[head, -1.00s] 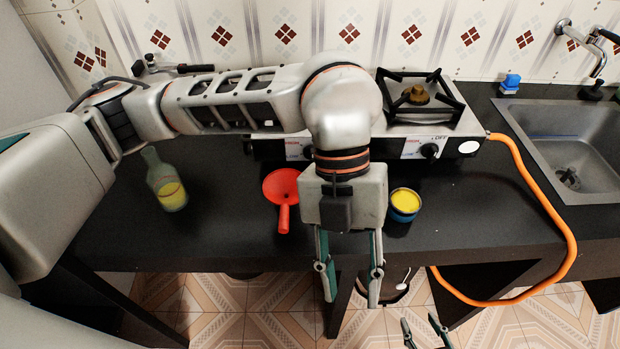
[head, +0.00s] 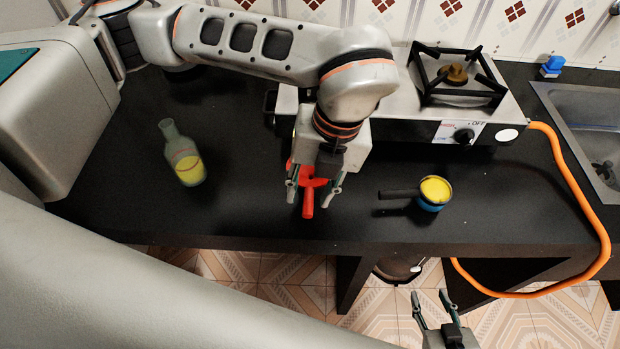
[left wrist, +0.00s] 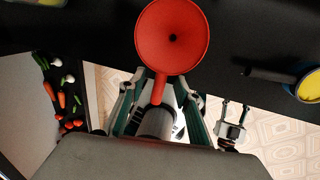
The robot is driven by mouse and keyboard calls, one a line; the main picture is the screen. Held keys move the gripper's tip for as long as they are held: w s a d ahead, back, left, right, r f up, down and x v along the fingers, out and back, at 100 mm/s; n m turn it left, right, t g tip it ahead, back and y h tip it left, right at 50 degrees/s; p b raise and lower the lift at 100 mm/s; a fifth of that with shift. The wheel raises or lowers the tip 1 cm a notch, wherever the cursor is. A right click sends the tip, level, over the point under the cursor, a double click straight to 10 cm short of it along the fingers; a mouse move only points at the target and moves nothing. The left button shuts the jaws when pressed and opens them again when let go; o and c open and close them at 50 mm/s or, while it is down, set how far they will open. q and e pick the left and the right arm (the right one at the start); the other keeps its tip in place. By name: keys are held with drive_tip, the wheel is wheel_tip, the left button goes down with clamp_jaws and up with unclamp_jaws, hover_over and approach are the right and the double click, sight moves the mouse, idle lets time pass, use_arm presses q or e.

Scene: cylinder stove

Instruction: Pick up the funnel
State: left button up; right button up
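The left wrist view shows the funnel's round mouth (left wrist: 172,32), with the spout extending between the finger pads. My left gripper (head: 310,196) is open, with a finger on each side of the funnel. I cannot tell whether the fingers touch it. My right gripper (head: 430,296) is open and empty, low in front of the counter; it also shows in the left wrist view (left wrist: 232,122).
A bottle with yellow liquid (head: 185,160) stands left of the funnel. A small blue pan with yellow contents (head: 434,190) stands to the right, its handle pointing left. The stove (head: 470,120) is behind, with an orange hose (head: 568,180) at its right. Vegetables (left wrist: 62,90) show in the left wrist view.

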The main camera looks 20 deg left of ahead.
use_arm(q)
drive_tip(key=shift+a+f, duration=0.1)
drive_tip(key=shift+f, duration=0.7)
clamp_jaws()
drive_tip(key=shift+r, duration=0.1)
